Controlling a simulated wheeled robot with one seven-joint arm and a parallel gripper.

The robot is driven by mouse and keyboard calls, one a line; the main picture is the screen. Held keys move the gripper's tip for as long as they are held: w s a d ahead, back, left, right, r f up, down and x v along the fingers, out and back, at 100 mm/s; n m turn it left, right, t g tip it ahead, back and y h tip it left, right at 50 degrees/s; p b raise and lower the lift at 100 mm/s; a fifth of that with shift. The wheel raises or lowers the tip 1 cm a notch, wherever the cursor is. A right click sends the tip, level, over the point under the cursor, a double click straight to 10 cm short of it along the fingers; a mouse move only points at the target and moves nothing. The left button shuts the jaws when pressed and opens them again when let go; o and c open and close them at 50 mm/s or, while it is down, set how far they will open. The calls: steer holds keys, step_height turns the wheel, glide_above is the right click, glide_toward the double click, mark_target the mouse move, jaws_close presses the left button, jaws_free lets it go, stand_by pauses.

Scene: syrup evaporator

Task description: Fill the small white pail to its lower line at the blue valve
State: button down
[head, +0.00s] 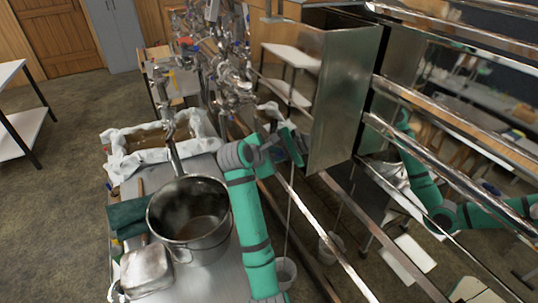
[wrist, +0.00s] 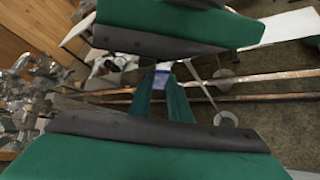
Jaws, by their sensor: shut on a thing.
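My gripper (head: 296,147) is at the lower left edge of the tall steel tank in the head view. It is shut on what seems to be the blue valve's handle; a small blue piece (wrist: 161,80) shows between the fingers in the wrist view. A thin pale line, apparently a falling stream, runs from beneath the gripper down to the small white pail (head: 286,273). The pail stands low, just right of my arm, which partly covers it. I cannot make out the pail's lines or its level. The valve body is hidden behind the gripper in the head view.
A second pail shape (head: 331,246), perhaps a reflection, shows to the right. Long metal rails cross the right side. Open floor lies at far left.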

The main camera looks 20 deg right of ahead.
stand_by(0.3)
steer(key=c, duration=1.6)
jaws_free()
steer(key=shift+c, duration=0.2)
steer(key=v, duration=1)
steer(key=shift+s+a+r, duration=0.2)
steer(key=shift+s, duration=0.05)
